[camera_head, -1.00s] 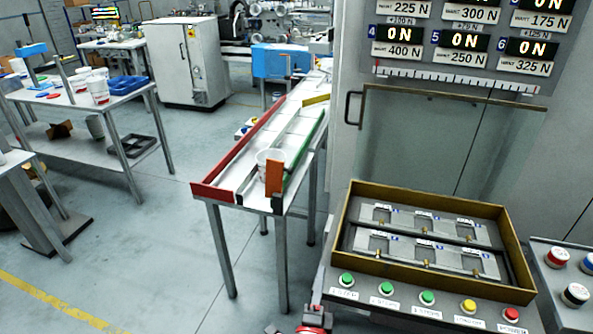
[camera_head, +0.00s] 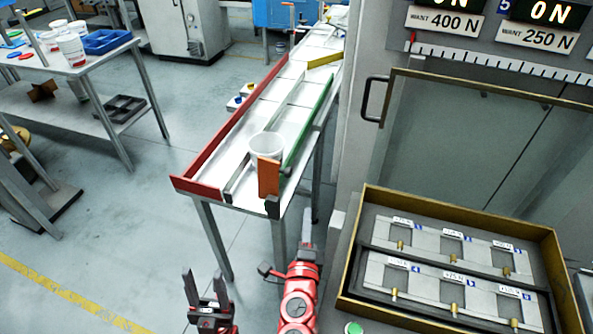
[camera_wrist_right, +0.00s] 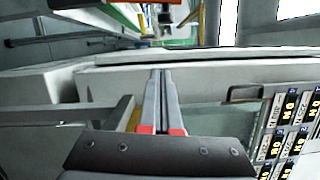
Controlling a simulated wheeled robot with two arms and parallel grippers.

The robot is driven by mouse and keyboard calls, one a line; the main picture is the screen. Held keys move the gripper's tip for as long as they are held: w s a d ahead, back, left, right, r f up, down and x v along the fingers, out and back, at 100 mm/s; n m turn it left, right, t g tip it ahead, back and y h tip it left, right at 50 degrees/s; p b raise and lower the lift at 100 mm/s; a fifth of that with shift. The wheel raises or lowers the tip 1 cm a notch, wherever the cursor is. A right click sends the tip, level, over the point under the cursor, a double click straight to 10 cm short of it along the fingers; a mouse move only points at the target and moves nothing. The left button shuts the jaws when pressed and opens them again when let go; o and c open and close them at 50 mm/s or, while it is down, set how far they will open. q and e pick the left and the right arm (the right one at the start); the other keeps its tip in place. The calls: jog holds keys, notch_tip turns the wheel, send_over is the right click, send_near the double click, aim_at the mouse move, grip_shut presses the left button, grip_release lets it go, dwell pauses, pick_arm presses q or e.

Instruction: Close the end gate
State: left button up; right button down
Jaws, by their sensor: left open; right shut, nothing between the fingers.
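An orange plate (camera_head: 269,177), which looks like the end gate, stands upright at the near end of the lane table (camera_head: 226,197). A white cup (camera_head: 266,146) stands in the lane just behind it. I cannot tell how far the gate is swung. My right gripper (camera_head: 307,215) is shut and empty, pointing up, to the right of the table's near end and apart from the gate. In the right wrist view its fingers (camera_wrist_right: 158,75) are together. My left gripper (camera_head: 206,282) is open and empty, low in front of the table.
A red rail (camera_head: 235,125) runs along the table's left side and a green rail (camera_head: 308,122) along its right. A grey cabinet with a handle (camera_head: 375,100) and a yellow-rimmed tray (camera_head: 558,268) stand to the right.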

jog(key=w+a+r+p, duration=0.1)
jog(key=w+a+p, duration=0.2)
jog(key=w, duration=0.7)
jog(key=shift+w+p, duration=0.35)
jog(key=shift+p, duration=0.15)
jog(key=shift+r, duration=0.1)
